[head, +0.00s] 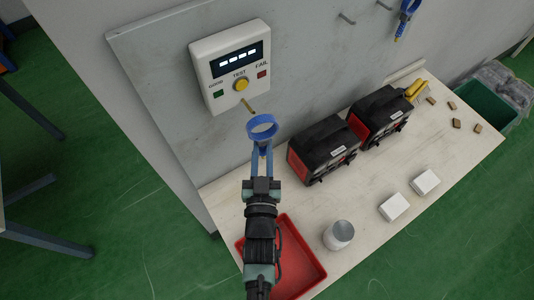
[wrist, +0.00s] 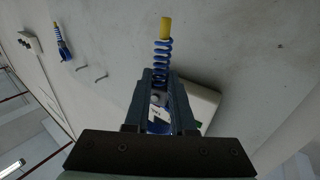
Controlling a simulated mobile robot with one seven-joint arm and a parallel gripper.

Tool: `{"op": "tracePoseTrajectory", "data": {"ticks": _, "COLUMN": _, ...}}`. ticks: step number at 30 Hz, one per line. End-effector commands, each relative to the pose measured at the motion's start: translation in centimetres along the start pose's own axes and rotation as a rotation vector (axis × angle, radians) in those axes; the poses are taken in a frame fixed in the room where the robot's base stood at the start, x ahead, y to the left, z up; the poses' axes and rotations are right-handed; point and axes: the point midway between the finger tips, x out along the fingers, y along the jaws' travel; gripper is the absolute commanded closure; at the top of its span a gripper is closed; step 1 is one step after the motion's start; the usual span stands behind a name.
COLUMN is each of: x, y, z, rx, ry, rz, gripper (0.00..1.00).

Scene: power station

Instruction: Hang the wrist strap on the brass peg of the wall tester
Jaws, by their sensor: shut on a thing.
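The wall tester (head: 230,65) is a white box with a dark display, a yellow TEST button and green and red lamps. Its brass peg (head: 248,106) sticks out below the box. The wrist strap (head: 262,127) is a blue loop at the tips of my gripper (head: 262,150), which is shut on it. The loop appears just below and right of the peg, not around it; the depth gap is unclear. In the wrist view, the strap's blue coiled cord (wrist: 162,60) with a yellow end (wrist: 165,26) shows beyond the fingers (wrist: 160,95), which partly hide the tester (wrist: 202,102).
Two black-and-red units (head: 324,150) (head: 380,117) stand on the bench (head: 300,222) right of my arm. A red tray (head: 303,268), a jar (head: 338,235) and white boxes (head: 394,207) are nearer. Another blue strap (head: 405,20) hangs beside bare wall hooks (head: 346,18).

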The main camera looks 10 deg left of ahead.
Motion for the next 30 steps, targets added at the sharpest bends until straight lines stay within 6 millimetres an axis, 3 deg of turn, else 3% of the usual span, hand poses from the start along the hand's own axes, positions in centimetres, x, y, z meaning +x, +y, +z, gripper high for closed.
{"op": "tracePoseTrajectory", "data": {"ticks": 30, "x": 4.7, "y": -3.0, "z": 1.2, "rx": 0.0, "ry": 0.0, "rz": 0.0, "gripper": 1.0}}
